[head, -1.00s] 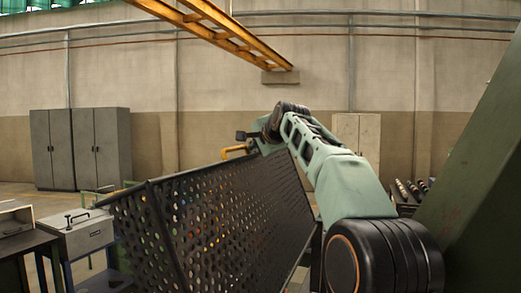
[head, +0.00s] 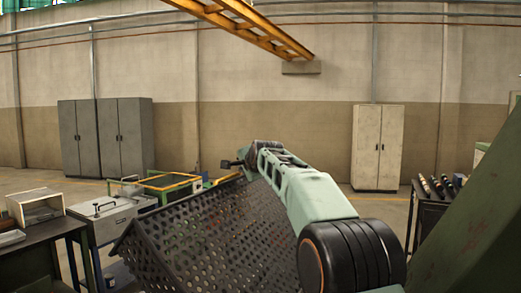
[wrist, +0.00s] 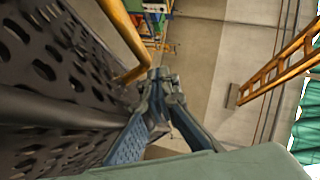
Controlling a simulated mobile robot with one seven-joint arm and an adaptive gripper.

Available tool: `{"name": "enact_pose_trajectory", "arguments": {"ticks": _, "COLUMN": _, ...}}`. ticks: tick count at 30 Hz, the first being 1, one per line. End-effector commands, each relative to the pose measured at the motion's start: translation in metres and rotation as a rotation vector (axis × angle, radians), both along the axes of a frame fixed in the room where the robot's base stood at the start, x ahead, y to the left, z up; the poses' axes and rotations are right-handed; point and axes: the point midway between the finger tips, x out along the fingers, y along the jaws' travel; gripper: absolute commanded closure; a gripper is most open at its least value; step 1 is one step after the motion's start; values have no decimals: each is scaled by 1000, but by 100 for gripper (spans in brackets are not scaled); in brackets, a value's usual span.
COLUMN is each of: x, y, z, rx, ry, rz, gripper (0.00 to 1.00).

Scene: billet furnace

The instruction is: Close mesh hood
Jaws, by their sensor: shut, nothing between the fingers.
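The mesh hood (head: 225,235) is a dark perforated panel, sloping and tilted, in the lower middle of the head view. In the wrist view its holed face (wrist: 55,60) fills the left side, very close. A yellow bar (wrist: 125,45) runs along it there, down to near the fingers. My gripper (wrist: 158,105) is shut and empty beside the hood and close to the bar's lower end; I cannot tell if it touches either. In the head view my gripper (head: 232,164) is small, at the hood's upper edge, with the fingertips unclear.
Grey cabinets (head: 105,137) and a pale cabinet (head: 377,147) stand by the wall. A workbench (head: 42,236) and a grey metal box (head: 103,217) are at left. A large green slanted panel (head: 465,235) blocks the right. A yellow overhead beam (head: 245,25) crosses above.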

Motion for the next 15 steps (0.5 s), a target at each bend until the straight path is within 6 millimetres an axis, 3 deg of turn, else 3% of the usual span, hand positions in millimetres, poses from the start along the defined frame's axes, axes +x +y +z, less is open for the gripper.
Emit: {"name": "enact_pose_trajectory", "arguments": {"ticks": 15, "x": 14, "y": 26, "z": -48, "rx": -152, "ry": 59, "rz": -4, "gripper": 100}}
